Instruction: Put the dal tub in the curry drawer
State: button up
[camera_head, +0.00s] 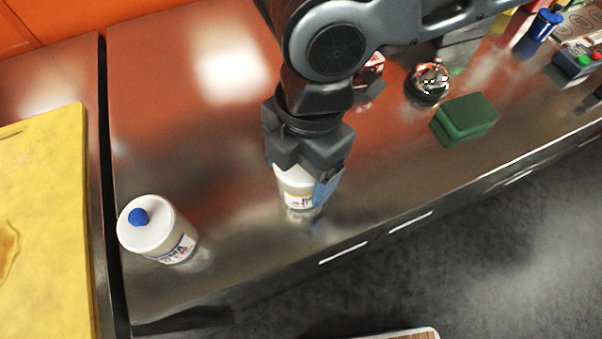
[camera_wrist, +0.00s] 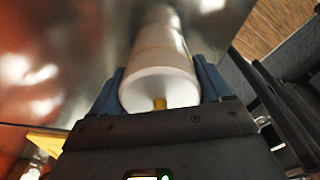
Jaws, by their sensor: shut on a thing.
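My gripper (camera_head: 308,180) is shut on a white tub (camera_head: 297,197) with a yellow-marked label, taken to be the dal tub; the small label cannot be read surely. The tub is upright at or just above the steel counter, near its front edge, and the gripper hides its top. In the wrist view the tub (camera_wrist: 158,88) shows its white lid and yellow knob between both blue-grey fingers. Drawer fronts with pale handles (camera_head: 343,253) line the counter's front. They look shut, and I cannot tell which is the curry drawer.
A similar white tub with a blue knob (camera_head: 158,232) stands at the counter's left. A yellow board (camera_head: 45,200) lies beyond a gap. A green sponge (camera_head: 464,118), a shiny round object (camera_head: 428,84) and bottles stand right. Counter between the tubs is clear. A wood-topped, pale-rimmed object (camera_head: 415,335) shows at the bottom.

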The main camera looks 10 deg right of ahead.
jog(key=c, duration=0.6)
jog(key=shift+r, duration=0.1)
jog(key=shift+c, duration=0.2)
